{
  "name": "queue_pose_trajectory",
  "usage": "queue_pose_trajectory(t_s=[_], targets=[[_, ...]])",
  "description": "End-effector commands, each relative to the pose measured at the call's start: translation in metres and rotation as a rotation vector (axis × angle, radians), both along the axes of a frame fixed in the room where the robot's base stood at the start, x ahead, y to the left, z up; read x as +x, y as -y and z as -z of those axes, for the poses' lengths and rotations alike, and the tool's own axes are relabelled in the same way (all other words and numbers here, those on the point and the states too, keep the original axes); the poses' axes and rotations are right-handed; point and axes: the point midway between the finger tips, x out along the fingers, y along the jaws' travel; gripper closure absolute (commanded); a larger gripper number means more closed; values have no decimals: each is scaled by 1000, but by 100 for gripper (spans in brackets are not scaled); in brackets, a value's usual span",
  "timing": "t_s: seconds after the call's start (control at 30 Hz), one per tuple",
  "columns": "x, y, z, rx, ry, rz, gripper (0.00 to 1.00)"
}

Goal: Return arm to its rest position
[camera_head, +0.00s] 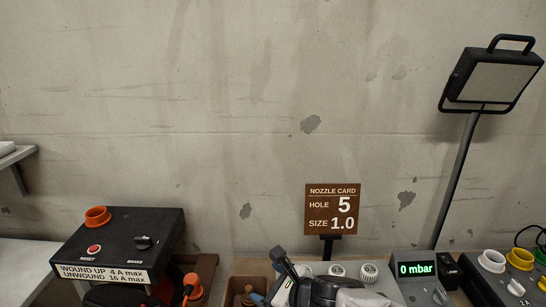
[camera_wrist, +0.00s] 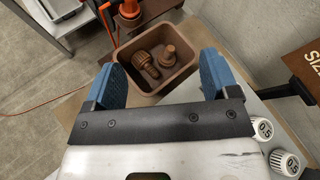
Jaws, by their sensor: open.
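My gripper (camera_wrist: 163,59) is open in the wrist view, its two blue fingers wide apart with nothing between the pads. Beyond the fingertips is a brown bin (camera_wrist: 188,75) holding brown threaded fittings (camera_wrist: 147,64). The fingers overlap the bin's near side in the picture; I cannot tell how far above it they are. In the head view my gripper (camera_head: 270,296) shows only partly at the bottom middle, beside the same bin (camera_head: 241,284). My dark and white arm parts hide some of the bench there.
A black control box (camera_head: 120,235) with an orange ring stands left. A nozzle card (camera_head: 332,209) reads hole 5, size 1.0. A gauge (camera_head: 414,268) reads 0 mbar. A lamp (camera_head: 490,80) stands right. White knobs (camera_wrist: 284,161) sit right of my gripper. The wall area above is clear.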

Motion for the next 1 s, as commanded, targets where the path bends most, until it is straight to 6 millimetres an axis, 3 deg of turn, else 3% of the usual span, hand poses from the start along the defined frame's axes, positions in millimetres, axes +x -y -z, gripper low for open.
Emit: queue_pose_trajectory(t_s=[0.2, 0.57, 1.0], targets=[[-21, 9, -32, -227, 148, -216, 20], [-58, 37, -65, -615, 347, -589, 20], [-98, 102, -88, -1084, 474, -1069, 20]])
